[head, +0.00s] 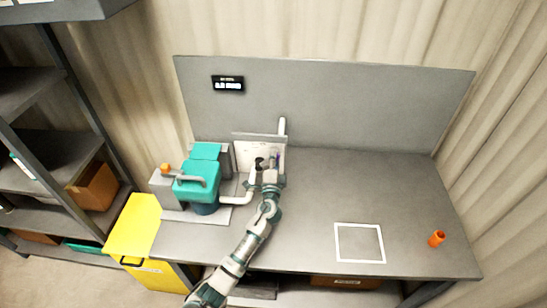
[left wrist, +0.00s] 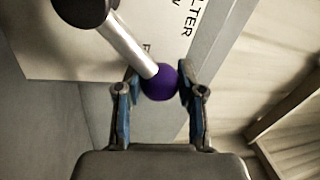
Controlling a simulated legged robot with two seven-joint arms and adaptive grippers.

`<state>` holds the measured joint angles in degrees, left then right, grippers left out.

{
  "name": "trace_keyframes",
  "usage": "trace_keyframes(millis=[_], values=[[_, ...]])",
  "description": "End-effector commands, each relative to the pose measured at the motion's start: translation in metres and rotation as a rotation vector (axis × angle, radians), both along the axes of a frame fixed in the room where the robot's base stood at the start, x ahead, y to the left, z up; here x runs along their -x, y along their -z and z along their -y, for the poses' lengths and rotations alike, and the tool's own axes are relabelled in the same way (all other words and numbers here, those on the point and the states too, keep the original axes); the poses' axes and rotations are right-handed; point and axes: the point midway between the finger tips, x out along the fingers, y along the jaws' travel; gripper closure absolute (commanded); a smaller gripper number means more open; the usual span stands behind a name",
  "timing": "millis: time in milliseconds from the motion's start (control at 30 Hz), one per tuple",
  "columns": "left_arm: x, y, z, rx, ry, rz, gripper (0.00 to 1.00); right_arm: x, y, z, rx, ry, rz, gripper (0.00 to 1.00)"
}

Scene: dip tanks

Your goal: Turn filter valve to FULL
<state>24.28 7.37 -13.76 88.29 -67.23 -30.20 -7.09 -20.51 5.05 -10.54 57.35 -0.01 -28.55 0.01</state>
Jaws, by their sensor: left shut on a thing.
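The filter valve's lever is a silver rod (left wrist: 128,45) with a purple ball knob (left wrist: 161,83) at its end and a dark hub (left wrist: 80,8) at the other. It stands in front of a white label panel (left wrist: 60,50) with partly cut-off lettering. My left gripper (left wrist: 155,92) is shut on the purple knob, with a blue-padded finger on each side. Which marking the lever points to cannot be read. My right gripper is not in view.
A teal pump unit (head: 198,178) with white pipes stands left of my arm. A small display (head: 228,85) hangs on the grey back board. A white square outline (head: 359,227) and an orange cup (head: 437,238) are on the right. The bench's right half is mostly clear.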

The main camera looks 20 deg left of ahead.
Motion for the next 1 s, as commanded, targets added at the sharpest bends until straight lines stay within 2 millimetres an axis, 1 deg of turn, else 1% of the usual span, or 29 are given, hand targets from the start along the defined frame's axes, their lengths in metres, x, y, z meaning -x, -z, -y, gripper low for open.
trace_keyframes(millis=[33, 467, 500, 567, 600, 867, 1000], values=[[-0.0003, 0.0037, 0.0013, -0.011, 0.001, -0.008, 1.00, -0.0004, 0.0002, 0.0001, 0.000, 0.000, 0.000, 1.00], [-0.0007, 0.0051, 0.0026, -0.020, 0.003, -0.012, 1.00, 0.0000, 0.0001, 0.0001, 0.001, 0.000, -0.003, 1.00], [-0.0006, 0.0052, 0.0027, -0.020, 0.004, -0.011, 0.57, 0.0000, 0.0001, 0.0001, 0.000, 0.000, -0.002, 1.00], [-0.0007, 0.0050, 0.0027, -0.019, 0.004, -0.011, 0.42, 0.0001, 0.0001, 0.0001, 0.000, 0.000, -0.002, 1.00], [-0.0006, 0.0046, 0.0026, -0.018, 0.003, -0.010, 0.37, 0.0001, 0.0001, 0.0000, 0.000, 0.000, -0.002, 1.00], [0.0005, 0.0018, 0.0020, -0.017, 0.002, -0.006, 0.37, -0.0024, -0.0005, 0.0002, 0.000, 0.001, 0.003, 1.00], [0.0089, 0.0043, 0.0045, -0.015, 0.002, -0.006, 0.37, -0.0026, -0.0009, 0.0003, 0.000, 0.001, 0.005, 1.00]])
